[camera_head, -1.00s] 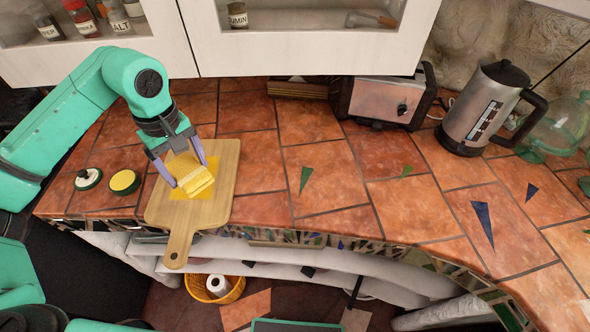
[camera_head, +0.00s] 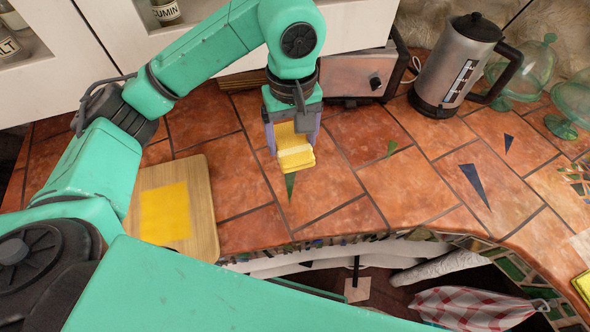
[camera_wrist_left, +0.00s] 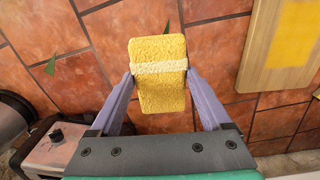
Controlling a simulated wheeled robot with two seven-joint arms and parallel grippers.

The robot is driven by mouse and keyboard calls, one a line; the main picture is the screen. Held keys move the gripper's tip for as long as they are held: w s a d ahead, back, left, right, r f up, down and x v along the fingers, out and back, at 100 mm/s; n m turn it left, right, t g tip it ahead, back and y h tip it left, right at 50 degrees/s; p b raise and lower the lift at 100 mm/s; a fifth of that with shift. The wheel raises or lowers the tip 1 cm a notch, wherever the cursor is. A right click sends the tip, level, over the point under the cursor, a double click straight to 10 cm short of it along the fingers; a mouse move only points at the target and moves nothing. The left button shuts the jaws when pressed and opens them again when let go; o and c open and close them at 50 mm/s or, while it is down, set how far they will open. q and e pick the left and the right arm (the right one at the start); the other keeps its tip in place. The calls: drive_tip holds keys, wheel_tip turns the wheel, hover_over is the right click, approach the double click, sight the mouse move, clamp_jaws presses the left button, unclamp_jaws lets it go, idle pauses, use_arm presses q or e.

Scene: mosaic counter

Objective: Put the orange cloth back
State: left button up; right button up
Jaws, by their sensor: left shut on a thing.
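The orange cloth (camera_head: 297,158) looks yellow-orange, like a thick folded terry block with a pale band around its middle. In the left wrist view the cloth (camera_wrist_left: 158,92) sits between both fingers. My left gripper (camera_head: 292,150) is shut on it and holds it over the tiled counter, in front of the toaster; its exact height is hard to tell. A flat yellow-orange square (camera_head: 165,212) lies on the wooden cutting board (camera_head: 205,215), left of the gripper. Whether that square is cloth or a mark, I cannot tell. My right gripper is not in view.
The toaster (camera_head: 345,78) and metal kettle (camera_head: 455,68) stand at the back, with green glassware (camera_head: 520,78) to the right. Green and blue shards (camera_head: 475,183) lie on the tiles. The counter's middle is mostly clear. A checked cloth (camera_head: 470,308) shows below the counter edge.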

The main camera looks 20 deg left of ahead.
use_arm(q)
wheel_tip(320, 180, down, 12)
drive_tip(key=shift+a+f+p, duration=0.1)
drive_tip(key=shift+f+p, duration=0.1)
drive_tip(key=shift+p, duration=0.8)
drive_tip(key=shift+w+f, duration=0.15)
drive_tip(key=shift+f, duration=0.05)
drive_tip(key=o, duration=1)
drive_tip(key=shift+c, duration=0.2)
drive_tip(key=shift+o, duration=0.9)
drive_tip(key=shift+r, duration=0.3)
drive_tip(key=shift+r+b, duration=0.2)
drive_tip(key=shift+b, duration=0.1)
wheel_tip(320, 180, up, 6)
drive_tip(key=b, duration=0.2)
wheel_tip(320, 180, up, 5)
hover_over(292, 180)
drive_tip(key=shift+r, duration=0.2)
